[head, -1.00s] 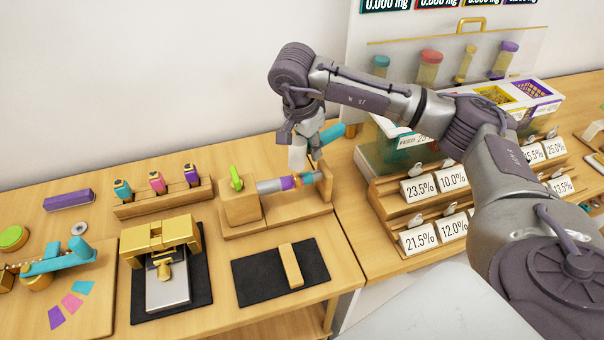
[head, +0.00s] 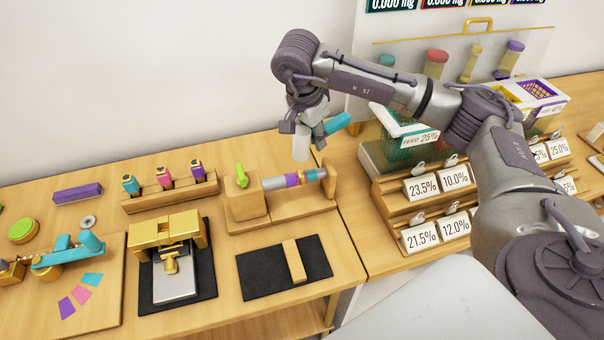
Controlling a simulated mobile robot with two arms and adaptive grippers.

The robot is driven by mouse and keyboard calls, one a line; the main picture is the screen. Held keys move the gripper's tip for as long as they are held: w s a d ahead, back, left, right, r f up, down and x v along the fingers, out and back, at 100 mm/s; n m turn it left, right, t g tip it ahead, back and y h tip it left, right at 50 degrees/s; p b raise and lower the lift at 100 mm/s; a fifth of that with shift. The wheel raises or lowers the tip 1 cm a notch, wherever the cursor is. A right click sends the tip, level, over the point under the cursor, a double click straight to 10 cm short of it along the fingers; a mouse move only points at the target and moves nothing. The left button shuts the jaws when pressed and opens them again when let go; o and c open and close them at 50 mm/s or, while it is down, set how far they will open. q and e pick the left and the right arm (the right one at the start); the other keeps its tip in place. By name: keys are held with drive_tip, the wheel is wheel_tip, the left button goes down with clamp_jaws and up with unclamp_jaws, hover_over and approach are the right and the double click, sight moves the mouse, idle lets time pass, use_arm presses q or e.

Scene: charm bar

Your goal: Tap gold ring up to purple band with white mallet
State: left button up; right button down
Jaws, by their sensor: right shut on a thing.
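My right gripper (head: 312,125) is shut on the white mallet, whose teal handle (head: 337,123) points up to the right. The mallet's white head (head: 301,148) hangs just above and behind the grey mandrel (head: 272,183), apart from it. The mandrel lies level in a wooden stand (head: 246,203). Its purple band (head: 291,180) is near the middle, with thin coloured bands and a teal band (head: 311,175) to the right. A small gold ring (head: 321,174) seems to sit right of the teal band, near the end board; its exact edges are unclear. My left gripper is not in view.
A green knob (head: 241,176) tops the stand's block. A black mat (head: 262,273) with a wooden bar (head: 294,260) lies in front. Card holders (head: 425,195) stand right.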

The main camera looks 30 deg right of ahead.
drive_tip(key=shift+w+a+r+h, duration=0.15)
drive_tip(key=shift+a+r+h, duration=0.15)
drive_tip(key=shift+a, duration=0.3)
drive_tip(key=shift+d+f, duration=0.1)
idle(0.3)
wheel_tip(320, 180, down, 6)
drive_tip(key=f+b, duration=0.1)
drive_tip(key=b, duration=0.4)
wheel_tip(320, 180, up, 7)
drive_tip(key=p, duration=0.4)
drive_tip(key=shift+f, duration=0.3)
